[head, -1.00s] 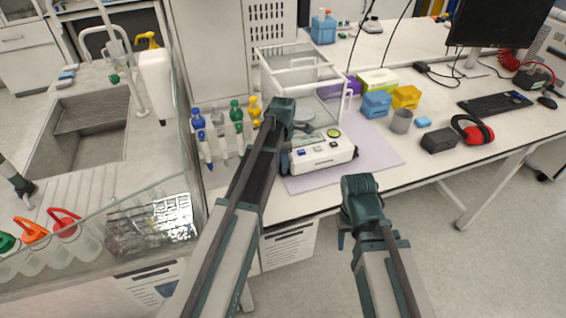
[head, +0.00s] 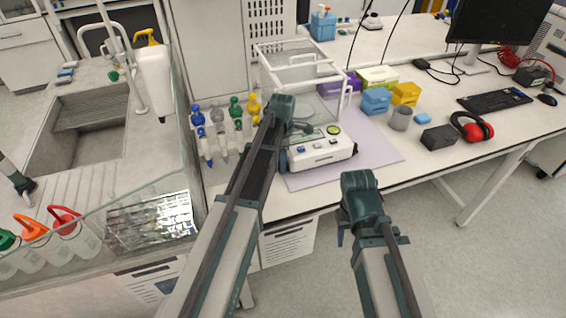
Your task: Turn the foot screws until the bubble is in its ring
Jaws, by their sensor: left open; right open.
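The white balance (head: 322,153) with a clear glass draft shield (head: 297,70) stands on a pale lilac mat (head: 376,150). A round green bubble level (head: 333,130) shows on its top near the front right; the bubble is too small to place against its ring. My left gripper (head: 283,162) is at the balance's front left corner, mostly hidden by its own wrist, and open; I cannot tell whether it touches a foot screw. The foot screws are not clearly visible. My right gripper (head: 341,238) is open and empty, in front of the bench edge, apart from the balance.
A sink (head: 85,135) is at the left. The mat's right part is clear.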

